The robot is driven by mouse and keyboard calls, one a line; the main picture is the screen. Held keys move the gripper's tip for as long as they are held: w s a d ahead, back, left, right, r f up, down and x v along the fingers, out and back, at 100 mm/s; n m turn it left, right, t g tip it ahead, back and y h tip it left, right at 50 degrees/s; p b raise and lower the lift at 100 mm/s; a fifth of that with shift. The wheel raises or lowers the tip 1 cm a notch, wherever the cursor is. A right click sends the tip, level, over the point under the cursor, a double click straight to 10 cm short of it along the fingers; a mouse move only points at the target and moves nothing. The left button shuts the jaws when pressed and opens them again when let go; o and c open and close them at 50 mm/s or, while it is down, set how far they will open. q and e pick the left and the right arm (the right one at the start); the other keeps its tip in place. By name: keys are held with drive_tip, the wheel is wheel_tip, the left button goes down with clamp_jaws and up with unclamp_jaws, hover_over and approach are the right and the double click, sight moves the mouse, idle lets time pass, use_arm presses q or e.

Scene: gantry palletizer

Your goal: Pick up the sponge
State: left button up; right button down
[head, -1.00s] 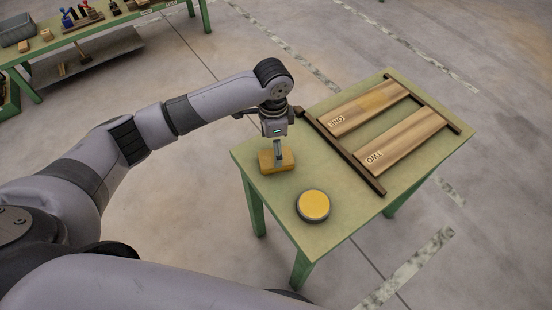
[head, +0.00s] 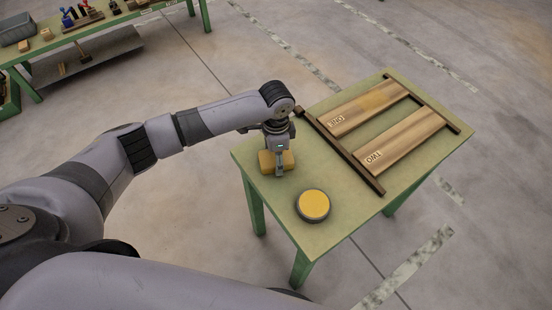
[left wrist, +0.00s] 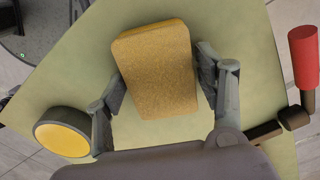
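The sponge (head: 265,163) is a yellow-orange block lying on the green table near its left corner. In the left wrist view the sponge (left wrist: 158,70) shows its broad speckled top between the two fingers. My left gripper (head: 279,173) is low over it, pointing down. In the left wrist view the fingers of my left gripper (left wrist: 162,78) stand on either side of the sponge, very close to its edges; firm contact on both sides does not show. My right gripper is not in view.
A round yellow-topped disc (head: 313,205) sits on the green table (head: 328,235) near the sponge. A dark frame (head: 345,155) with boards marked ONE and TWO covers the table's right part. Another table (head: 105,30) is far left.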

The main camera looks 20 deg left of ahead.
use_arm(q)
drive_tip(key=c, duration=0.5)
drive_tip(key=shift+o, duration=0.2)
drive_tip(key=shift+r, duration=0.2)
wheel_tip(320, 180, up, 20)
drive_tip(key=shift+f, duration=0.15)
drive_tip(key=shift+o, duration=0.9)
drive_tip(key=c, duration=0.4)
